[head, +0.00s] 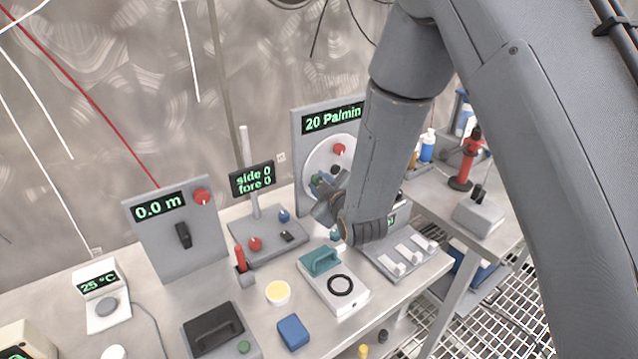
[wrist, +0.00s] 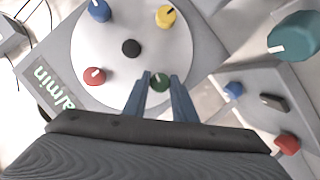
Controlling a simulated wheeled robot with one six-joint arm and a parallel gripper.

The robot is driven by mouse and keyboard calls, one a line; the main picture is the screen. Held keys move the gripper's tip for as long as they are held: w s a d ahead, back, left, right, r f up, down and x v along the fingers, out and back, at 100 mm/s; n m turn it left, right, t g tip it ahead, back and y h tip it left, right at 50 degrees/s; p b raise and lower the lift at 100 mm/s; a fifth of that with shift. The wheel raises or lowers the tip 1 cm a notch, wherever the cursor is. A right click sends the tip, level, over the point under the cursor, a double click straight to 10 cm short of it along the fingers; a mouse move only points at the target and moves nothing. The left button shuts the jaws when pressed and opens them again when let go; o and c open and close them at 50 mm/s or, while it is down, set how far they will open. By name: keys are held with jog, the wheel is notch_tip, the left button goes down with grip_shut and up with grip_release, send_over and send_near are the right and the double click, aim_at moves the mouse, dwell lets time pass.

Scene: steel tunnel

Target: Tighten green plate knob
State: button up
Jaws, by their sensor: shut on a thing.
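The upright panel (head: 297,150) has a "20 Pa/min" display and a round white plate (head: 322,158) with coloured knobs. The plate (wrist: 118,52) fills much of the wrist view. The small green plate knob (wrist: 160,84) sits near the plate's edge, between my fingertips. My gripper (wrist: 160,79) is shut on the green knob. In the head view my gripper (head: 326,200) is at the plate's lower part, and my wrist hides some of it. The plate also carries a red knob (wrist: 94,76), a blue knob (wrist: 98,10), a yellow knob (wrist: 166,16) and a black centre knob (wrist: 131,48).
The "side 0 fore 0" stand (head: 265,238), with red and blue knobs, is close on the left. A white switch panel (head: 405,255) is to the right. A "0.0 m" panel (head: 178,235) is further left.

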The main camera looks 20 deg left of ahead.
jog(key=m+g, duration=0.1)
jog(key=m, duration=0.2)
jog(key=shift+w+d+r+g+y+b, duration=0.1)
jog(key=shift+d+g+y+b, duration=0.05)
jog(key=shift+g+y+b, duration=0.25)
jog(key=shift+w+m+g+y, duration=0.1)
jog(key=shift+m+g+y, duration=0.5)
jog(key=shift+m, duration=0.6)
jog(key=m+g+y, duration=0.1)
jog(key=m, duration=0.2)
jog(key=shift+w+d+g+p, duration=0.1)
jog(key=shift+d+g+p, duration=0.05)
jog(key=shift+g+p, duration=0.15)
jog(key=shift+m+g+y+p, duration=0.3)
jog(key=shift+m+g+y, duration=0.3)
jog(key=shift+m, duration=0.4)
jog(key=o, duration=1)
jog(key=shift+d, duration=0.1)
jog(key=shift+o, duration=0.2)
